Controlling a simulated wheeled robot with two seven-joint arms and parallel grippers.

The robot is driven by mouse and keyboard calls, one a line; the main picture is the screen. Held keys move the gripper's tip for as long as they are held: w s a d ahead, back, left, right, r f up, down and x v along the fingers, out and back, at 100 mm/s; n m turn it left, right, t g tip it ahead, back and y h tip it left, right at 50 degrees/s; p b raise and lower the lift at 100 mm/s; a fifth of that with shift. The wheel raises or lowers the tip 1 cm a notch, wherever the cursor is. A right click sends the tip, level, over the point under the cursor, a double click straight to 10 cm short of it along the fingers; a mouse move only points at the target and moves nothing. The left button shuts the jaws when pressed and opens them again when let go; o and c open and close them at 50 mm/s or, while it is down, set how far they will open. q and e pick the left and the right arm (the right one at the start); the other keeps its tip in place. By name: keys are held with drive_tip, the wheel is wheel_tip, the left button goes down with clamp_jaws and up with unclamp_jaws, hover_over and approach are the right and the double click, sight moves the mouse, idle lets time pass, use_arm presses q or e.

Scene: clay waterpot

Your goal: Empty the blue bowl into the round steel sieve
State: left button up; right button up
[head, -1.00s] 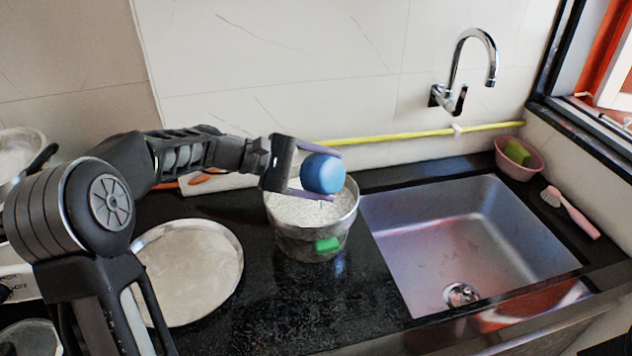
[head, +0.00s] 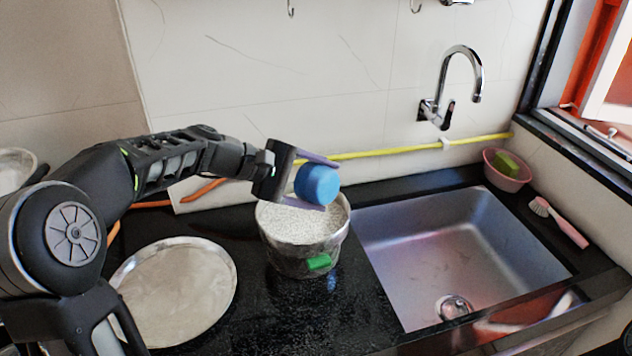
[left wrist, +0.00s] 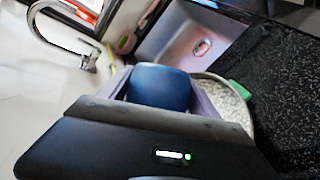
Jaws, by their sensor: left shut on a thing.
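The blue bowl (head: 317,185) is tipped on its side in the head view, with its outside toward me. Its inside is hidden. My left gripper (head: 329,187) is shut on it, one purple finger above it and one below. The round steel sieve (head: 303,262) stands upright on the black counter, directly under the bowl and apart from it. Its inside shows a pale, speckled surface. The left wrist view also shows the blue bowl (left wrist: 160,88) between the fingers, with part of the sieve (left wrist: 236,108) beyond it. My right gripper is not in view.
A green block (head: 319,262) is on the sieve's front side. A round metal plate (head: 178,290) lies to its left and a steel sink (head: 450,250) to its right. A yellow hose (head: 400,150) runs along the wall. A pink bowl (head: 506,172) and brush (head: 560,222) are far right.

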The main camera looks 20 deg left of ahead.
use_arm(q)
drive_tip(key=shift+s+d+f+m+y, duration=0.1)
drive_tip(key=shift+s+d+m+y, duration=0.1)
drive_tip(key=shift+d+m+y, duration=0.4)
drive_tip(key=shift+a, duration=0.2)
drive_tip(key=shift+f, duration=0.1)
drive_tip(key=shift+d+f+y, duration=0.1)
drive_tip(key=shift+d+y, duration=0.05)
drive_tip(key=shift+y, duration=0.25)
drive_tip(key=shift+s+d+f+m+y, duration=0.15)
drive_tip(key=shift+d+f+m+y, duration=0.1)
drive_tip(key=shift+m+y, duration=0.25)
drive_tip(key=shift+t, duration=0.3)
drive_tip(key=shift+s+d+m+y+p, duration=0.1)
drive_tip(key=shift+d+m+y+p, duration=0.3)
drive_tip(key=shift+y, duration=0.5)
drive_tip(key=shift+a+f, duration=0.15)
